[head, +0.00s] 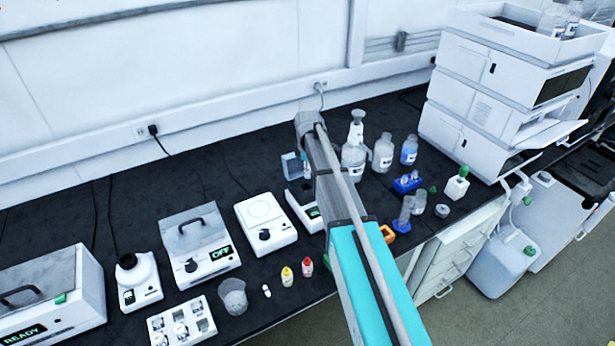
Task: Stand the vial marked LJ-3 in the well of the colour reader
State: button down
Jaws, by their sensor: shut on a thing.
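The colour reader seems to be the small white device with a lit green display (315,212), partly covered by my arm. A grey, open lid-like part (291,166) stands up at its back. My gripper (307,153) is above the back of this device, mostly hidden behind my own arm link. It is shut on a small vial; a bluish bit (307,168) just under the wrist seems to be part of it. The LJ-3 mark cannot be read. The well is hidden, and I cannot tell whether the vial touches it.
A white stirrer-like device (265,224) and a device reading OFF (200,245) stand to the left. Two small dropper bottles (287,276) and a beaker (232,296) are in front.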

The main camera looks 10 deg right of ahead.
aim_at(306, 183)
jog(key=shift+w+a+f, duration=0.2)
jog(key=shift+w+f, duration=0.25)
jog(key=shift+w, duration=0.25)
jog(key=shift+f, duration=0.1)
jog(key=shift+f+b, duration=2)
jog(key=shift+b, duration=0.25)
jog(key=shift+s+f+b, duration=0.1)
jog(key=shift+f+b, duration=1.15)
